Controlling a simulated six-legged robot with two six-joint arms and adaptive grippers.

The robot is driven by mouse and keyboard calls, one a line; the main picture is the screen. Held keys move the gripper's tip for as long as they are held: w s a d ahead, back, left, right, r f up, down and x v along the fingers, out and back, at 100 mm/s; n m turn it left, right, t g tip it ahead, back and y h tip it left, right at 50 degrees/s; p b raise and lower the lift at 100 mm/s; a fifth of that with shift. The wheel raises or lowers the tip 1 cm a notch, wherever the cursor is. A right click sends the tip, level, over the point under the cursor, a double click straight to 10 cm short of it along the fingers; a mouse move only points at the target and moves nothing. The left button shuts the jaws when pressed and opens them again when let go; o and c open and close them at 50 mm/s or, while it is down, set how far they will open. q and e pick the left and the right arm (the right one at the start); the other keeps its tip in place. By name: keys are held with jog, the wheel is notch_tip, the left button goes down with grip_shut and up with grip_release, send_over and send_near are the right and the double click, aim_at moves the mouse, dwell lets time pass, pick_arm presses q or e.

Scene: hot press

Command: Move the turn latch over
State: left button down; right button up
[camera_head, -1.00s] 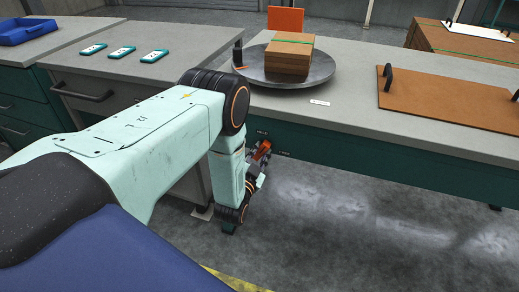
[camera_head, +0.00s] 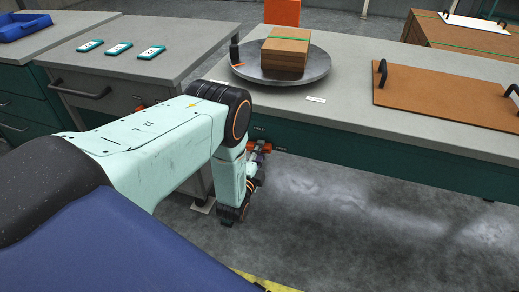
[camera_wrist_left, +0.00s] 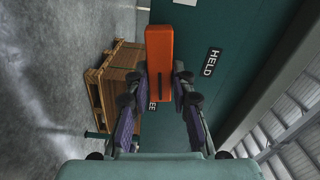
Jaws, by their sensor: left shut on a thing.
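The turn latch (camera_head: 264,146) is an orange bar on the green front panel below the grey worktop. In the left wrist view the orange latch (camera_wrist_left: 160,55) stands between the fingertips. My left gripper (camera_head: 258,152) is shut on it, a finger on each side (camera_wrist_left: 159,82). A "HELD" label (camera_wrist_left: 209,62) shows to the right of the latch there. The other label (camera_wrist_left: 153,104) shows only "EE" between the fingers, the rest hidden. In the head view the latch lies nearly level. My right gripper is not in view.
Above the latch, a round metal plate (camera_head: 256,73) on the worktop bears a stack of brown boards (camera_head: 286,52). A brown panel (camera_head: 440,92) with black handles lies to the right. The floor in front is clear. The wrist view shows a wooden pallet stack (camera_wrist_left: 118,72).

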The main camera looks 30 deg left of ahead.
pick_arm(q)
jog(key=shift+f+m, duration=0.1)
jog(key=shift+m, duration=0.8)
jog(key=c, duration=1.1)
grip_release()
jog(key=shift+c, duration=0.2)
jog(key=v, duration=1.2)
